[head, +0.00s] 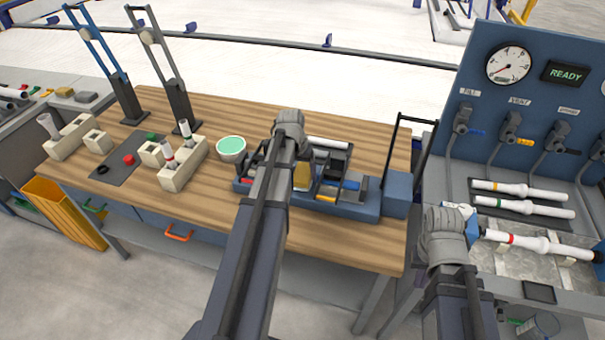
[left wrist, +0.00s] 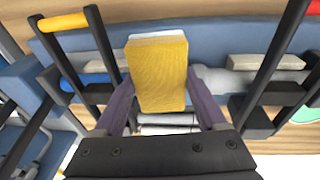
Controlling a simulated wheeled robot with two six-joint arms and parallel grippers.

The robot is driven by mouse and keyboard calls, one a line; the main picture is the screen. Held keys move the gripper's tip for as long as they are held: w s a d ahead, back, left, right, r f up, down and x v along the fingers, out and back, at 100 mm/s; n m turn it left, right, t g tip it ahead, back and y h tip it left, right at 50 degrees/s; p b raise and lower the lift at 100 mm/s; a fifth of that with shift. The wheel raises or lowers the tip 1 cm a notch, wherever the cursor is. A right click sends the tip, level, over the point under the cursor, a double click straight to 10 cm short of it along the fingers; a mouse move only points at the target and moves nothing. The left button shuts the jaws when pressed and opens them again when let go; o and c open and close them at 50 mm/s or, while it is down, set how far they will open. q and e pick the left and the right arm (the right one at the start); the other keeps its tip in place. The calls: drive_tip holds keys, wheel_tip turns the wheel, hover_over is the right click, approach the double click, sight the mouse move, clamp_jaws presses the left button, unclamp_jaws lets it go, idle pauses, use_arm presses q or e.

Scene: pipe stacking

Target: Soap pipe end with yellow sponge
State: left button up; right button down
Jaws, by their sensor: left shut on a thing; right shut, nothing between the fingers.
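My left gripper (left wrist: 160,95) is shut on the yellow sponge (left wrist: 159,75), a block with a pale layer along one edge. In the head view, the sponge (head: 302,178) shows just right of my left arm, over the blue organiser (head: 352,207). The bowl of green liquid (head: 231,145) stands left of the organiser. My right gripper (head: 473,228) is shut and empty at the right bench, close to the left end of a red-banded white pipe (head: 540,244); whether they touch is unclear. Yellow-banded (head: 515,190) and green-banded (head: 525,206) pipes lie behind it.
Cream blocks (head: 183,170), some holding short upright pipes, stand at the wooden table's left. Two dark upright stands (head: 180,105) rise behind them. A test panel (head: 535,90) with a gauge and READY display backs the right bench. Black handle bars flank the sponge in the wrist view.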

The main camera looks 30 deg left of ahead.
use_arm(q)
drive_tip(key=shift+w+a, duration=0.1)
drive_tip(key=shift+w, duration=0.4)
drive_tip(key=shift+s, duration=0.15)
drive_tip(key=shift+s+d, duration=0.2)
drive_tip(key=shift+s, duration=0.55)
drive_tip(key=shift+w, duration=0.15)
drive_tip(key=shift+w+a, duration=0.2)
drive_tip(key=shift+w, duration=0.55)
drive_tip(key=shift+s, duration=0.15)
